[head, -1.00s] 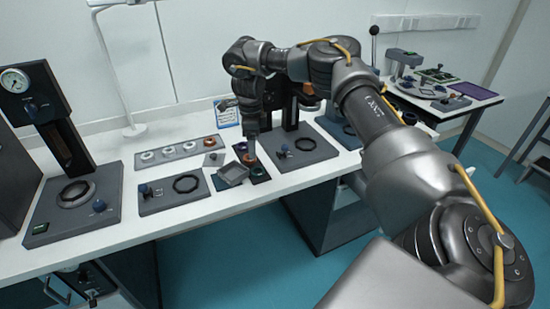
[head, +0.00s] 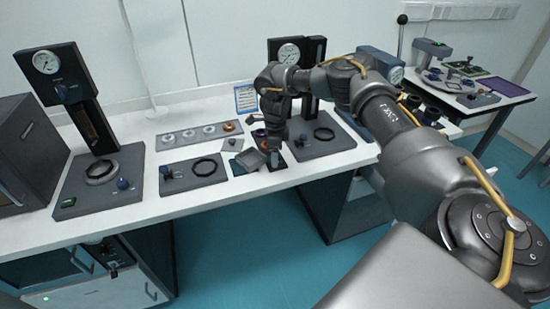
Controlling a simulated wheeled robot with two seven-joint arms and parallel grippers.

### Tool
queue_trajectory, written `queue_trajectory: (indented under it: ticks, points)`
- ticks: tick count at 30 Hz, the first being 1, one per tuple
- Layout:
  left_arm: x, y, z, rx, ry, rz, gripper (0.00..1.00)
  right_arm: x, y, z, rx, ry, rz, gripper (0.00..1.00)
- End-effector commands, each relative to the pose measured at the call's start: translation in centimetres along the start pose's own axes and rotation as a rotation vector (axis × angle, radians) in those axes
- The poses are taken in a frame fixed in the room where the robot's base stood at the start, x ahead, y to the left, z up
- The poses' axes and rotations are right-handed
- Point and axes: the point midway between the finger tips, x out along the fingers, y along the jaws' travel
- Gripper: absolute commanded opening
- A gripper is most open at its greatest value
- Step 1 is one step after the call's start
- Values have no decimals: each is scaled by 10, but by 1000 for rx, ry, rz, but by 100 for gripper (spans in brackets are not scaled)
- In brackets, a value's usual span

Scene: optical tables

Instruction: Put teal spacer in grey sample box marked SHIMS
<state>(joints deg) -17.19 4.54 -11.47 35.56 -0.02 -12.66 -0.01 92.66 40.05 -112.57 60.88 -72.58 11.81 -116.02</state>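A small open grey box (head: 250,158) sits on the bench in the middle, on a dark mat. A flat grey square piece (head: 232,145) lies just behind it. I cannot read any SHIMS label at this size. My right gripper (head: 276,161) points down just right of the grey box, low over the bench. The fingers are too small and dark to tell whether they are open or hold anything. I cannot make out a teal spacer; the gripper may hide it. My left gripper is not in view.
A strip with several pale rings and an orange one (head: 199,135) lies behind. Gauge presses stand at left (head: 75,95) and behind the gripper (head: 312,131). A plate with a black ring (head: 193,173) lies left of the box. The bench's front edge is close.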

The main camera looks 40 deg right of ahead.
Motion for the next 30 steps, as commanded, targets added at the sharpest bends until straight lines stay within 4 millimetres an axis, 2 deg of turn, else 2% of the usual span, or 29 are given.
queue_trajectory:
  ticks: [4,11,21,23,30]
  points:
    - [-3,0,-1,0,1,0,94,11,0,0,0,1,0,71]
    - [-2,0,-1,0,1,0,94,12,0,0,0,0,0,70]
    - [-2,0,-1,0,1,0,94,12,0,0,0,0,0,25]
    - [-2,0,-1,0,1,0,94,12,0,0,0,0,-1,19]
    - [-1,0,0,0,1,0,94,11,0,0,0,-1,-1,19]
